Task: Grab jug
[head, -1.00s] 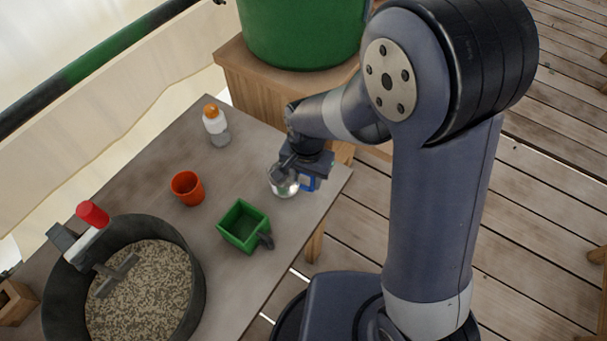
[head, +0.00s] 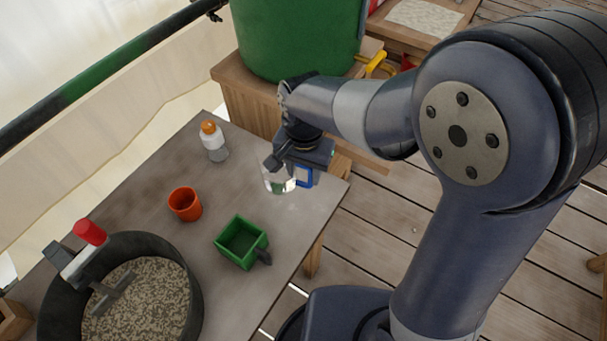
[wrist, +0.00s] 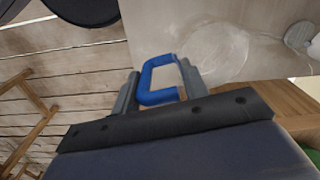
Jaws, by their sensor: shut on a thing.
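The jug (head: 276,183) is clear and see-through with a blue handle (head: 305,177). It is at the far right end of the grey table, below my gripper (head: 295,165). My gripper is shut on the blue handle. In the wrist view the handle (wrist: 161,97) sits between the two grey fingers of my gripper (wrist: 160,70), and the faint clear jug body (wrist: 215,50) lies just beyond. The jug looks slightly above the tabletop, but any gap under it is hard to make out.
On the table (head: 200,250) stand a white bottle with orange cap (head: 213,142), an orange cup (head: 185,204), a green square mug (head: 241,242) and a dark round pan of grain (head: 140,300). A large green tub (head: 300,40) stands on a wooden box behind.

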